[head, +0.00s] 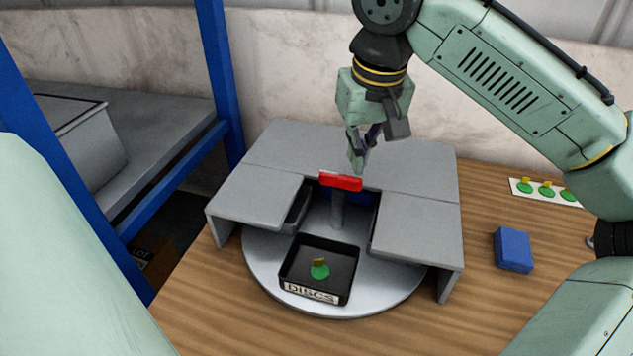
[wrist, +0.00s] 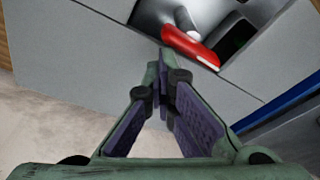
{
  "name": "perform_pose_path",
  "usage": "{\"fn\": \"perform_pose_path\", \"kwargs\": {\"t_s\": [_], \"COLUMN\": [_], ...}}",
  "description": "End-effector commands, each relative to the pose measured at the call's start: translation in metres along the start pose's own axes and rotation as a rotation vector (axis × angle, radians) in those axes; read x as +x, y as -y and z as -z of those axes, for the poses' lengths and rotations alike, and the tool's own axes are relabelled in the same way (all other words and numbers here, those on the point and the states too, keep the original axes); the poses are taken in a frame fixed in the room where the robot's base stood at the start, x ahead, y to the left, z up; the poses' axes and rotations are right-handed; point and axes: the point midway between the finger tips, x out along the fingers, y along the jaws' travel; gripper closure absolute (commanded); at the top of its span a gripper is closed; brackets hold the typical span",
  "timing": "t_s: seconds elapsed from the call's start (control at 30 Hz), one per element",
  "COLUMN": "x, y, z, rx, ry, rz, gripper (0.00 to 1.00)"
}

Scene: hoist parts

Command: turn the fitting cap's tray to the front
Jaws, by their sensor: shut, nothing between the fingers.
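A round grey turntable (head: 375,294) sits under a grey cover with an open front. A black tray (head: 346,258) labelled "DISCS" stands at the front opening. A green disc with a yellow tab (head: 320,270) lies in it. Parts of other dark trays show under the cover, their contents hidden. A red handle bar (head: 341,181) tops the central post; it also shows in the wrist view (wrist: 190,46). My gripper (head: 357,166) is shut and empty, just behind and above the red bar. In the wrist view my fingertips (wrist: 165,62) are close to the bar; I cannot tell whether they touch.
A blue box (head: 513,250) lies on the wooden table right of the cover. A white strip (head: 545,192) with several green pieces lies farther back. A blue-framed rack (head: 218,70) stands at the left. The front table is clear.

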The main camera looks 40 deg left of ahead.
Motion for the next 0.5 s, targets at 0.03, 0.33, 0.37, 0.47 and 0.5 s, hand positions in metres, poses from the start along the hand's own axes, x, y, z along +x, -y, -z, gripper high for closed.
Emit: {"fn": "perform_pose_path", "kwargs": {"t_s": [0.03, 0.33, 0.37, 0.47, 0.5], "x": [0.003, 0.015, 0.018, 0.024, 0.025], "y": [0.000, 0.000, 0.000, 0.000, 0.000], "z": [-0.002, -0.004, -0.005, -0.006, -0.006], "rx": [-0.001, -0.003, -0.003, -0.002, -0.002], "ry": [0.009, 0.009, 0.008, 0.006, 0.005], "rz": [-0.002, 0.000, 0.000, 0.000, 0.000], "gripper": [1.00, 1.00, 1.00, 1.00, 1.00]}}
